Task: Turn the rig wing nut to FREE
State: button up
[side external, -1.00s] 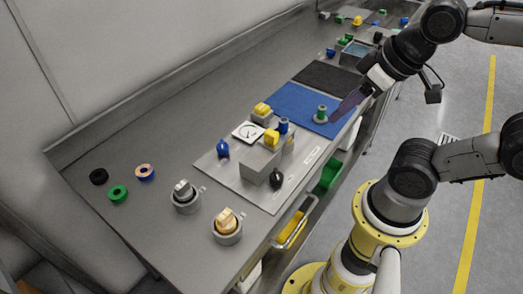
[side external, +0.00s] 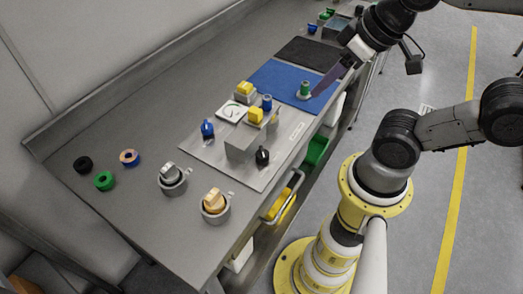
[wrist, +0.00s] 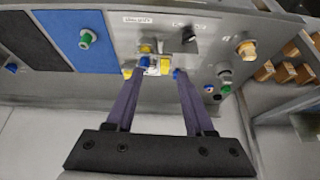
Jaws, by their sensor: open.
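The rig is a metal plate (side external: 214,153) with a grey block (side external: 241,142) and several coloured knobs. I cannot tell which is the wing nut. A blue winged knob (side external: 207,129) stands at the plate's left, and a black knob (side external: 262,156) is at its front. Yellow knobs (side external: 256,114) and a blue-topped post (side external: 267,102) sit near the block. In the wrist view the black knob (wrist: 189,34) and the blue post (wrist: 145,62) show beyond my fingers. My gripper (wrist: 154,78) is open and empty. In the side view, a purple finger (side external: 327,80) appears near a green-topped post.
The green-topped post (side external: 304,88) stands on a blue mat (side external: 275,80), with a dark mat (side external: 308,52) behind.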

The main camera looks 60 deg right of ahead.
jog(key=m, duration=0.2)
jog(key=m+g, duration=0.4)
jog(key=g, duration=0.2)
send_over(263, 154)
notch_tip(263, 154, down, 6)
notch_tip(263, 154, down, 14)
jog(key=shift+r, duration=0.25)
grip_shut()
